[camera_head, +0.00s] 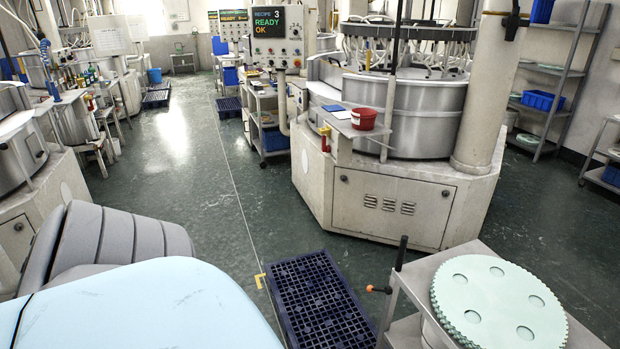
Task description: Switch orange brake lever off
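A small lever with an orange tip (370,288) sticks out to the left from the near-left side of a grey cart (408,280) at the lower right. Its stem is dark and looks about level. A black upright handle (402,252) rises from the cart's left corner just above it. The cart carries a stack of pale green round discs (498,305) with toothed rims and round holes. The lower part of the cart is cut off by the picture edge. Neither of my grippers is in view.
A dark blue grid pallet (318,300) lies on the floor left of the cart. A large white machine (395,200) with a red bucket (364,119) stands behind. Green floor (200,185) is open left of the pallet; shelves (565,75) stand at the far right.

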